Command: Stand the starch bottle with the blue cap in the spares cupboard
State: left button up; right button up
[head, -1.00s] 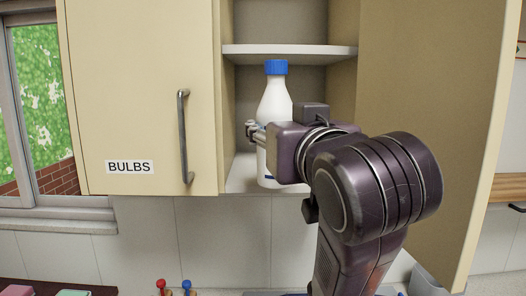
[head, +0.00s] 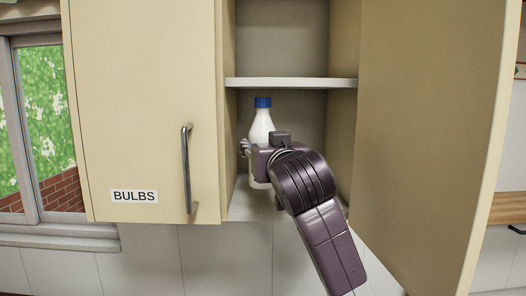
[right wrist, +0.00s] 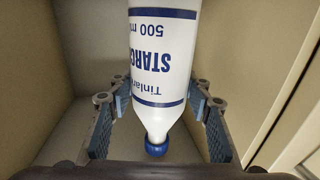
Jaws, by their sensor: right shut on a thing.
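The white starch bottle (head: 262,123) with a blue cap (head: 263,102) is upright inside the open cupboard's lower compartment, below the shelf. My right gripper (head: 257,150) is shut around the bottle's body, and the gripper hides part of its lower half. I cannot tell whether its base touches the cupboard floor (head: 246,207). In the right wrist view the bottle (right wrist: 162,55) shows cap downward in the picture, with its STARCH label readable and a finger on each side. My left gripper is not in view.
The open door (head: 430,130) stands to the right. A shut door labelled BULBS (head: 135,196) with a metal handle (head: 188,170) is on the left. The shelf (head: 290,83) crosses above the cap. The visible compartment floor looks clear around the bottle.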

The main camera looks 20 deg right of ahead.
jog(key=shift+f+p, duration=1)
jog(key=shift+f, duration=0.45)
jog(key=shift+d+f, duration=0.1)
jog(key=shift+f, duration=0.15)
jog(key=shift+f, duration=0.15)
jog(key=o, duration=1.5)
jog(key=shift+c, duration=0.2)
